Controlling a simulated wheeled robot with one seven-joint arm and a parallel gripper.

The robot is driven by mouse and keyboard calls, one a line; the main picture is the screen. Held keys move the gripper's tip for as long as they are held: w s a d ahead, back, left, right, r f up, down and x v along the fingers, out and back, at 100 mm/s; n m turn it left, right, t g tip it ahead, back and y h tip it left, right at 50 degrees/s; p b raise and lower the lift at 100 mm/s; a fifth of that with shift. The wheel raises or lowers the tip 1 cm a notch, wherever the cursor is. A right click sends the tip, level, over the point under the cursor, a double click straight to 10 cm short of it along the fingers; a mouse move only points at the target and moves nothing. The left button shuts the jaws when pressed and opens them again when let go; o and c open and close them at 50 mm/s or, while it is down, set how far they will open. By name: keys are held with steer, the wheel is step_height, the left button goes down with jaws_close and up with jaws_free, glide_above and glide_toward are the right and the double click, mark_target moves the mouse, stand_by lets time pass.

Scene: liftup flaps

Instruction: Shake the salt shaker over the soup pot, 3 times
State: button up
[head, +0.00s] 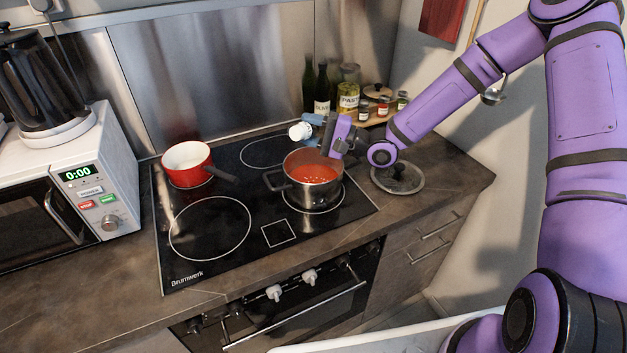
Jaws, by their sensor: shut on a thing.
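The soup pot (314,195) is a steel pot with red soup in it, on the right front burner of the black cooktop. Pale specks lie on the soup's surface. My gripper (312,125) is above the pot's back rim, reaching in from the right, and is shut on the salt shaker (300,131). The shaker is small and white and lies tilted sideways, its end pointing left. The fingers cover part of it, and its holes are too small to make out.
A red pan (187,164) with a dark handle sits on the back left burner. A glass lid (397,177) lies right of the cooktop (212,265). Bottles (322,92) and jars (348,97) stand behind my gripper. A microwave (75,190) is at left.

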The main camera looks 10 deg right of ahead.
step_height(320, 180, up, 3)
steer(key=n+h, duration=0.1)
steer(key=n, duration=0.2)
steer(key=n+g+h, duration=0.1)
steer(key=n, duration=0.2)
steer(key=shift+f, duration=0.1)
steer(key=n, duration=0.1)
steer(key=r+n+h, duration=0.1)
steer(key=n, duration=0.1)
steer(key=shift+r+h, duration=0.1)
steer(key=shift+h, duration=0.2)
steer(key=shift+s, duration=0.1)
